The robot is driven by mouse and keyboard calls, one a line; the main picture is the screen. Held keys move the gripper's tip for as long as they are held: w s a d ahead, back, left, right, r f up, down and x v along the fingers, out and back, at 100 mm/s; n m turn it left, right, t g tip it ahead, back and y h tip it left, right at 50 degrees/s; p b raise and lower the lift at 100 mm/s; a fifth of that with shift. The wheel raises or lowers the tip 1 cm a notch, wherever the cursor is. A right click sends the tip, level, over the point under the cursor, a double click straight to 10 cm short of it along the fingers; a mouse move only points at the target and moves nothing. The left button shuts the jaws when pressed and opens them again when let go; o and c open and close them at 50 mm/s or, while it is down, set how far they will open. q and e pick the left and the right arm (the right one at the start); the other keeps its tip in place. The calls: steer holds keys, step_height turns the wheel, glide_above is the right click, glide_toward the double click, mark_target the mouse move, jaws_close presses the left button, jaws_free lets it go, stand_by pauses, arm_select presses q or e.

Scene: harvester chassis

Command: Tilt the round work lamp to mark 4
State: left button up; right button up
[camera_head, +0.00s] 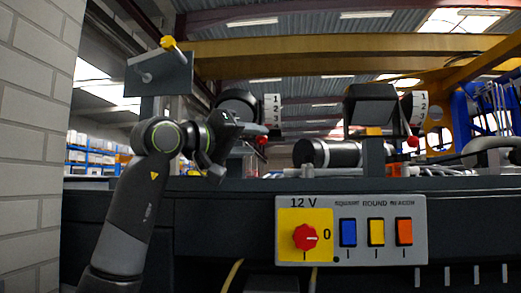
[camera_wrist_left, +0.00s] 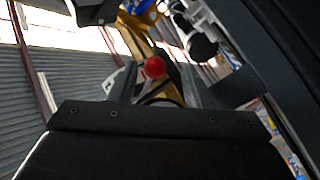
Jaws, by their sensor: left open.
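The round work lamp (camera_head: 238,104) is a dark drum left of centre in the head view. Its white scale plate (camera_head: 273,108) shows 1, 2 and 3; the lower part is hidden behind my gripper. A red knob (camera_head: 262,140) shows just under the fingertips, and its lever is mostly covered. My left gripper (camera_head: 256,130) is open in front of the lamp's lower right side, close to the knob; I cannot tell whether they touch. In the left wrist view a red knob (camera_wrist_left: 154,68) shows beyond the dark gripper part. My right gripper is out of view.
A square lamp (camera_head: 370,104) with its own scale (camera_head: 413,106) and red knob (camera_head: 413,141) stands to the right. Below is a switch panel (camera_head: 351,259) with a red rotary knob (camera_head: 305,237) and coloured rockers. A plate with a yellow knob (camera_head: 168,43) stands upper left, near a brick wall (camera_head: 35,110).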

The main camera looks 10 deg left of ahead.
arm_select(q)
steer(key=b+v, duration=0.4)
steer(key=v, duration=0.9)
steer(key=shift+a+b, duration=0.35)
steer(key=shift+b, duration=0.05)
steer(key=shift+s+f, duration=0.1)
steer(key=shift+s, duration=0.05)
steer(key=shift+c, duration=0.2)
